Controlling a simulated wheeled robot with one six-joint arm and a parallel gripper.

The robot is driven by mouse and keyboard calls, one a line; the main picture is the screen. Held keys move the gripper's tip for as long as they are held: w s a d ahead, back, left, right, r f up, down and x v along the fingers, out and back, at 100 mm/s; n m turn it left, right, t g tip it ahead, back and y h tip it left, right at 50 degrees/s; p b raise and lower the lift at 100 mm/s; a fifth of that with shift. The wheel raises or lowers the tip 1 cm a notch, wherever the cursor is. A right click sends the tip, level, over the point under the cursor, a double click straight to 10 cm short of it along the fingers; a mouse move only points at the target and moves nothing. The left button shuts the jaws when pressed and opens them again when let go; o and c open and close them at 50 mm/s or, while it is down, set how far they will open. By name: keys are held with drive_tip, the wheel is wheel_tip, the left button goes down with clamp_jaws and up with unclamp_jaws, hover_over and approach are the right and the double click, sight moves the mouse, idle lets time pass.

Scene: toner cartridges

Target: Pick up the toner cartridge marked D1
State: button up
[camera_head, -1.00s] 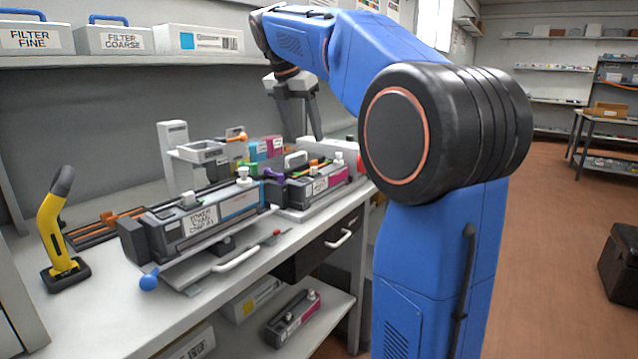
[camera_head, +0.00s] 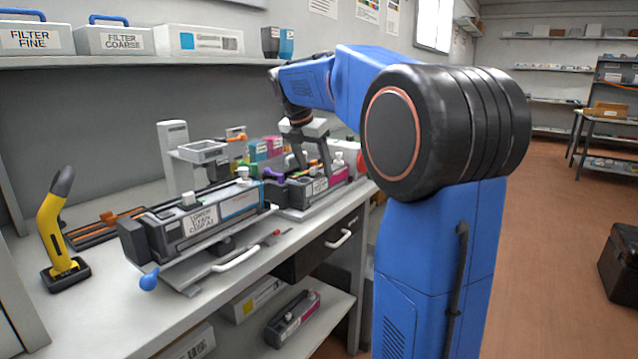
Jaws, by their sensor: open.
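A dark grey cartridge with a magenta end (camera_head: 339,178) and a small white label lies on the bench at the right end of the row. Its label is too small to read, so I cannot tell whether it is marked D1. My gripper (camera_head: 314,174) points down with its fingers spread, just over this cartridge. The fingers hide part of its top, and I cannot tell whether they touch it. A longer grey cartridge with a cyan label strip (camera_head: 238,203) lies at the front left of it on a tilted holder. Another magenta-ended cartridge (camera_head: 293,318) lies on the lower shelf.
A yellow-handled tool (camera_head: 55,225) stands on the bench (camera_head: 105,300) at left. A grey stand (camera_head: 175,147) and several small coloured cartridges (camera_head: 265,148) are behind the row. Filter boxes (camera_head: 113,40) sit on the upper shelf. Open floor (camera_head: 540,260) lies at right.

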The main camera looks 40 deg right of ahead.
drive_tip(key=x, duration=0.4)
drive_tip(key=shift+d+f, duration=0.3)
drive_tip(key=shift+f, duration=0.05)
drive_tip(key=c, duration=1.4)
drive_tip(key=shift+o, duration=0.2)
drive_tip(key=shift+r, duration=0.1)
